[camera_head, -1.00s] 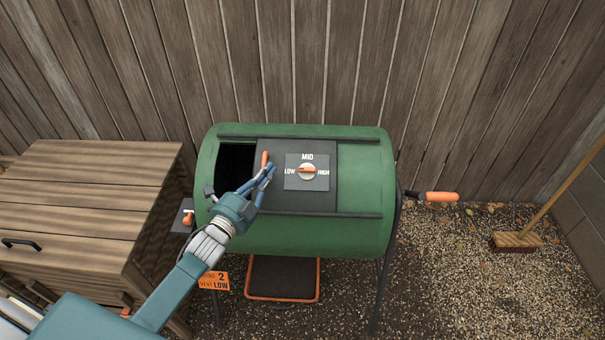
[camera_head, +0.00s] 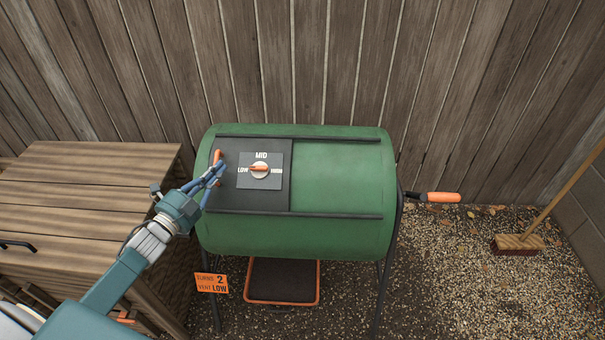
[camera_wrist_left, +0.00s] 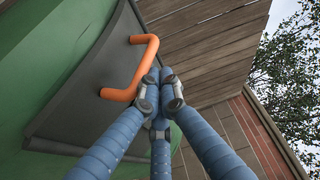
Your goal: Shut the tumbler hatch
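The green tumbler (camera_head: 335,190) stands against the fence. Its dark grey hatch panel (camera_head: 224,198) lies at the left end between two dark rails, and no dark opening shows beside it. The hatch carries an orange handle (camera_head: 217,157) near its left edge, and a vent dial (camera_head: 260,170). My left gripper (camera_head: 220,165) is at the handle. In the left wrist view the blue fingertips (camera_wrist_left: 162,82) are drawn together against the side of the orange handle (camera_wrist_left: 140,70); I see no bar between them. The fingers and wrist hide part of the hatch's left edge. My right gripper is out of view.
A slatted wooden box (camera_head: 85,195) stands close on the left, under my left arm. A crank with an orange grip (camera_head: 440,197) sticks out on the right. An orange sign (camera_head: 212,282) hangs below, beside an orange-rimmed tray (camera_head: 282,282). A broom (camera_head: 517,243) leans at right.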

